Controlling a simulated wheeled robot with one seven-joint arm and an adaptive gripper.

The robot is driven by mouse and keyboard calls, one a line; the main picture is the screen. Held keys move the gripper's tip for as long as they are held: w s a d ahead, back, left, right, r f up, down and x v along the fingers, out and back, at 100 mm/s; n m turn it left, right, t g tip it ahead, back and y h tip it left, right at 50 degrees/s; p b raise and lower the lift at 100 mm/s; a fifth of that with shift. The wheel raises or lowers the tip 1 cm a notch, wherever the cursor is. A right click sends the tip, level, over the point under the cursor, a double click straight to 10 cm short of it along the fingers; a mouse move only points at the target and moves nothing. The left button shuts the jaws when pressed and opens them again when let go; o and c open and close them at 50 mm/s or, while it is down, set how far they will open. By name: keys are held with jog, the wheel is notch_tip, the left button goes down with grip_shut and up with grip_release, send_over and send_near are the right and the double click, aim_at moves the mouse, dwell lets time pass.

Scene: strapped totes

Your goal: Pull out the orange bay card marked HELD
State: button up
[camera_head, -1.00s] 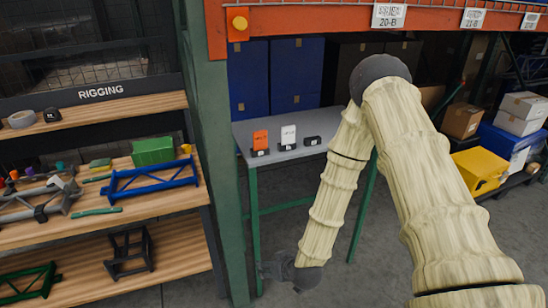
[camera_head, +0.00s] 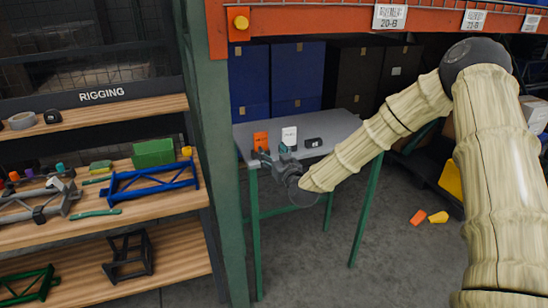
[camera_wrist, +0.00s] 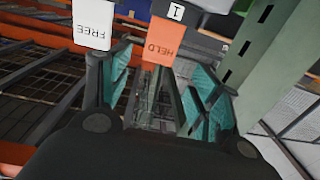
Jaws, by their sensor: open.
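The orange card marked HELD (camera_head: 261,140) stands upright in a dark holder at the left of the grey table (camera_head: 345,128). In the wrist view the HELD card (camera_wrist: 164,44) appears upside down, ahead of the gap between my fingers. My gripper (camera_head: 273,155) is at the table's front edge, close to the cards. In the wrist view my gripper (camera_wrist: 162,88) is open, with teal pads on either side and nothing clearly held. A white card (camera_head: 289,136) stands just right of the orange one; the wrist view shows its word FREE (camera_wrist: 94,24). My gripper partly hides the holders.
A small black holder (camera_head: 313,142) without a visible card is right of the white card. A green post (camera_head: 218,150) and the rigging shelf (camera_head: 100,215) are at left. An orange beam (camera_head: 340,20) crosses above. Blue totes (camera_head: 297,75) stand behind the table.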

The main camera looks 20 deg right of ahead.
aim_at(260, 133)
jog(key=w, duration=0.3)
jog(key=w+b, duration=0.1)
jog(key=w, duration=0.2)
jog(key=w+b, duration=0.1)
jog(key=w, duration=0.2)
jog(key=shift+w+a+f, duration=0.2)
jog(key=shift+w+a, duration=0.05)
jog(key=shift+a, duration=0.15)
jog(key=shift+w+r+b, duration=0.1)
jog(key=shift+w+b, duration=0.35)
jog(key=shift+w, duration=0.7)
jog(key=c, duration=0.9)
jog(key=shift+c, duration=0.2)
jog(key=shift+r, duration=0.25)
jog(key=shift+a+r+p, duration=0.1)
jog(key=shift+r+p, duration=0.5)
jog(key=shift+r, duration=0.65)
jog(key=shift+r, duration=0.4)
jog(key=shift+r+p, duration=0.35)
jog(key=shift+r, duration=0.3)
